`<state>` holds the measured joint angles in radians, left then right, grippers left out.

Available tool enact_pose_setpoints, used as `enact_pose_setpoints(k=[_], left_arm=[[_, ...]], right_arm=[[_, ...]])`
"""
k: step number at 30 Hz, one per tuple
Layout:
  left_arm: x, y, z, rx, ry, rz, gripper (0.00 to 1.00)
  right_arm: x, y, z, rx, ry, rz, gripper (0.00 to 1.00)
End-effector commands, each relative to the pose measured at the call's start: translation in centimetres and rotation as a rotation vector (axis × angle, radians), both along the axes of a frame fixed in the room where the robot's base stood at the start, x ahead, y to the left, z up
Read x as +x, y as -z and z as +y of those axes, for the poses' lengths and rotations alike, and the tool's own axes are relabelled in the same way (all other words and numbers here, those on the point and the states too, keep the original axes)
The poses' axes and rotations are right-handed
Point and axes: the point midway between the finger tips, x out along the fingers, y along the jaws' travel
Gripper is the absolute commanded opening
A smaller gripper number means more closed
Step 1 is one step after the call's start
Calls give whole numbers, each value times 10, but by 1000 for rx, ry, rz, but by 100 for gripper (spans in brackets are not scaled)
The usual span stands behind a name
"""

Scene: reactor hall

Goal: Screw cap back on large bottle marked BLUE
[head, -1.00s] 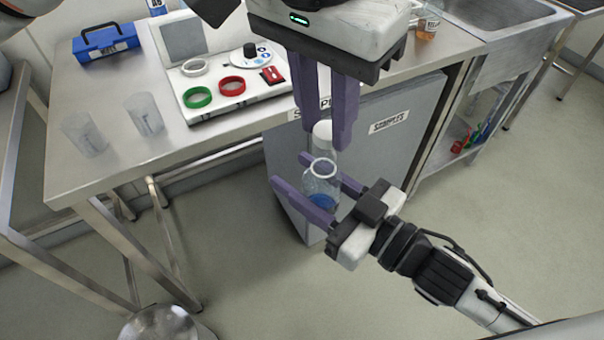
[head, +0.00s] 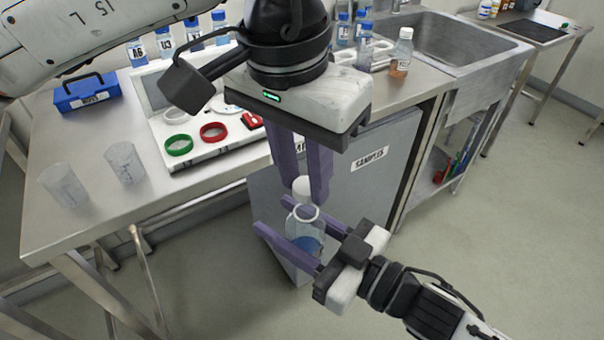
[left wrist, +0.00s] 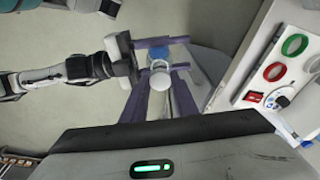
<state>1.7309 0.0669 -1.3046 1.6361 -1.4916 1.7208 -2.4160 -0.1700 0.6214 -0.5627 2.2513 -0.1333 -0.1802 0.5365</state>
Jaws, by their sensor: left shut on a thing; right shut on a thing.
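My left gripper (head: 308,192) comes down from above with its purple fingers closed on a white cap (head: 303,188). My right gripper (head: 273,213) reaches in from the lower right, shut around a clear bottle (head: 306,240) with blue liquid low inside. The bottle is held upright in the air, in front of the bench. The cap is just above the bottle's pale neck ring; I cannot tell whether it touches the mouth. In the left wrist view the cap (left wrist: 160,81) shows between the fingertips, over the bottle. No marking on the bottle is readable.
The steel bench (head: 95,180) holds two clear beakers, a blue case (head: 88,92), and a white tray with a green ring (head: 178,145) and a red ring (head: 214,132). Several blue-capped bottles and an amber one (head: 401,55) stand behind, near a sink (head: 445,40). Floor at right is clear.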

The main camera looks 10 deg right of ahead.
Motion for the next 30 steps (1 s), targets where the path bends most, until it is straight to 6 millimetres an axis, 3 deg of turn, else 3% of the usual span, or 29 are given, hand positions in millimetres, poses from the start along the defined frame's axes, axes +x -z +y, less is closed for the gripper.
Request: enact_pose_setpoints(k=[10, 30], left_arm=[[0, 18, 0, 0, 0, 1, 6], [0, 20, 0, 1, 0, 1, 6]], right_arm=[[0, 0, 0, 1, 0, -1, 1], [0, 0, 0, 1, 0, -1, 1]])
